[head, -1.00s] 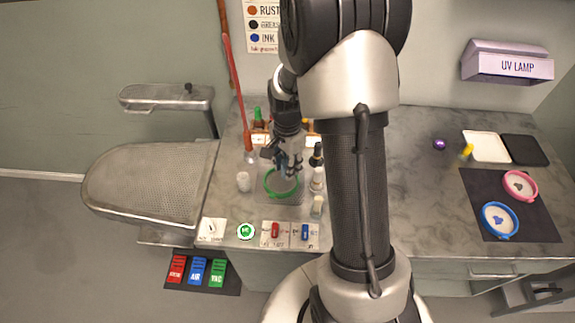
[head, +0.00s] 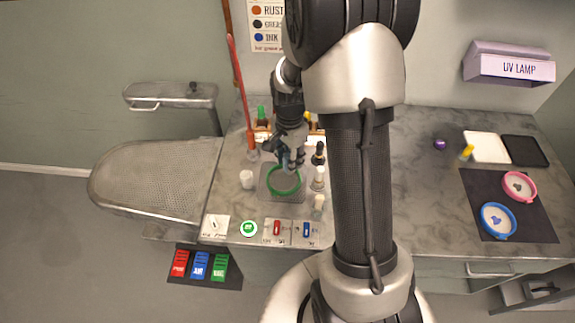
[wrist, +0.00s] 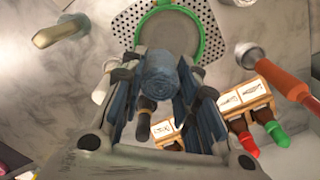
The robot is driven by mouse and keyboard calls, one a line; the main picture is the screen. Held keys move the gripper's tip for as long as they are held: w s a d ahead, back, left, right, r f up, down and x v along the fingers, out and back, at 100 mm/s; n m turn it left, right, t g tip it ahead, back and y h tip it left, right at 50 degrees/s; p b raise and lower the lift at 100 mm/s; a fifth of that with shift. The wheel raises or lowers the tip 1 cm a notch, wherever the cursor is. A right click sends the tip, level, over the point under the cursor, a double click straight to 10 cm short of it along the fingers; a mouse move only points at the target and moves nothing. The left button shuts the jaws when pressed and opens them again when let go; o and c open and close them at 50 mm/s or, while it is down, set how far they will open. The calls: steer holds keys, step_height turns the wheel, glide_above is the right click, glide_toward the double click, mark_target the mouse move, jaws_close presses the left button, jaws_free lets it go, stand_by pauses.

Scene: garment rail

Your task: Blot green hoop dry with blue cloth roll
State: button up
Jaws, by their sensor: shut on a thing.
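The green hoop (head: 284,193) lies on a grey perforated plate on the counter, with grey fabric inside its ring. It also shows at the top of the wrist view (wrist: 200,42). My gripper (head: 291,158) is just behind and above the hoop in the head view. In the wrist view my gripper (wrist: 160,100) is shut on the blue cloth roll (wrist: 158,72), whose rounded end points toward the hoop. The roll appears apart from the hoop's fabric, though the exact gap is hard to tell. In the head view the roll is mostly hidden by the fingers.
Small bottles (head: 318,178) stand right of the plate and a white cup (head: 247,179) stands left. A red-handled tool (head: 243,95) leans behind. Blue (head: 498,220) and pink (head: 519,186) hoops lie on a dark mat at right. Switches (head: 277,229) line the front edge.

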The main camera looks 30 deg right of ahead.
steer(key=shift+w+a+f+b, duration=0.15)
steer(key=shift+a+f+b, duration=0.1)
steer(key=shift+f+b, duration=0.5)
steer(key=shift+w+a+f+b, duration=0.2)
steer(key=shift+f+b, duration=0.25)
steer(key=shift+f, duration=0.65)
steer(key=shift+w+a+f+b, duration=0.1)
steer(key=shift+a+f+b, duration=0.2)
steer(key=shift+f+b, duration=0.45)
steer(key=shift+f, duration=0.15)
steer(key=shift+f, duration=0.55)
steer(key=shift+r, duration=0.1)
step_height(320, 180, up, 7)
steer(key=p, duration=0.5)
steer(key=shift+f, duration=0.25)
stand_by(0.4)
steer(key=shift+f+b, duration=2.1)
steer(key=shift+f, duration=0.7)
steer(key=shift+f+b, duration=0.35)
steer(key=shift+f, duration=0.2)
